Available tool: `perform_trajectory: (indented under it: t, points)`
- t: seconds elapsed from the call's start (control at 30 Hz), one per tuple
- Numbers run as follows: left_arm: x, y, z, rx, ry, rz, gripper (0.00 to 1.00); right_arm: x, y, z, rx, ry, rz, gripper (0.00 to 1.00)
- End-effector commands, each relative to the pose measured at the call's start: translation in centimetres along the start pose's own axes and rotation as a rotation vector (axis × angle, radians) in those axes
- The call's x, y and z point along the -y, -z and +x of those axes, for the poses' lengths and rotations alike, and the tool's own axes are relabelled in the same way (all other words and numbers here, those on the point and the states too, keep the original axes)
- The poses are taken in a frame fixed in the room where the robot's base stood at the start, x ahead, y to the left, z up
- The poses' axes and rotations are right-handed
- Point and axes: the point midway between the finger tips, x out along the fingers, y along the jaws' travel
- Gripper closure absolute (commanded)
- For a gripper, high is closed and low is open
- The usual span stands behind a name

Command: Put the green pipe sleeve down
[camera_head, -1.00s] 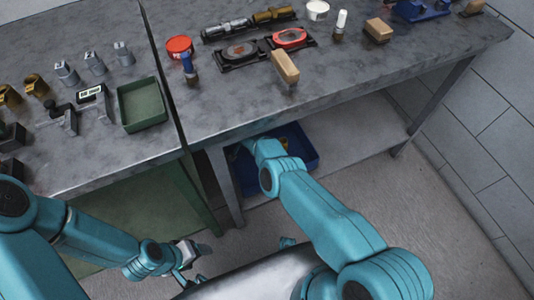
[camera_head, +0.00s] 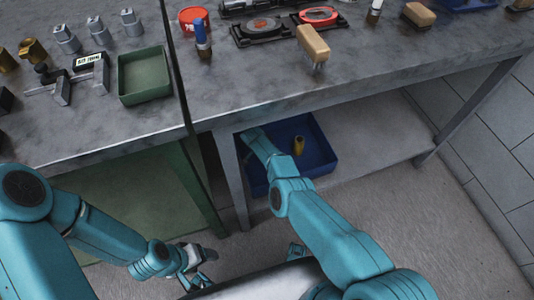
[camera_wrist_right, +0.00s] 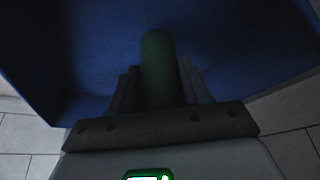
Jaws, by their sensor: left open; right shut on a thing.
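The green pipe sleeve (camera_wrist_right: 157,65) shows dark and shaded in the right wrist view. It stands between the two fingers of my right gripper (camera_wrist_right: 158,85), which is shut on it. Behind it is the blue interior of a bin (camera_wrist_right: 235,45). In the head view the blue bin (camera_head: 318,150) sits on the shelf under the workbench. My right forearm reaches into its left side; the right gripper and the sleeve are hidden there. I cannot tell whether the sleeve touches the bin floor. My left gripper (camera_head: 203,268) is open and empty, low in front of the benches.
A yellow cylindrical piece (camera_head: 299,146) stands in the blue bin. The workbench top (camera_head: 300,100) overhangs the shelf (camera_head: 365,140), which is bare right of the bin. A green tray (camera_head: 144,76), metal fittings and a wooden-handled brush (camera_head: 313,45) sit on the benches.

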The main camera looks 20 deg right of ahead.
Motion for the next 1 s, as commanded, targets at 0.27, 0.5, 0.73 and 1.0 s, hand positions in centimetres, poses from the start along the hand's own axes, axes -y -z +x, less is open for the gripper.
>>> perform_trajectory:
  t: [0.27,0.5,0.73,1.0]
  points:
    - [0.0,0.0,0.1,-0.001,0.000,0.000,0.31,0.2,0.2,0.0,-0.003,0.003,0.002,1.00]
    - [0.3,0.0,0.7,-0.001,0.000,0.000,0.31,0.2,-0.1,0.7,-0.003,0.003,0.002,1.00]
    - [0.3,0.0,0.8,-0.001,0.000,0.000,0.31,0.1,-0.2,0.8,-0.001,0.001,0.002,0.37]
    - [0.3,0.0,0.8,-0.001,0.000,0.000,0.31,0.1,-0.2,0.8,-0.001,0.001,0.002,0.27]
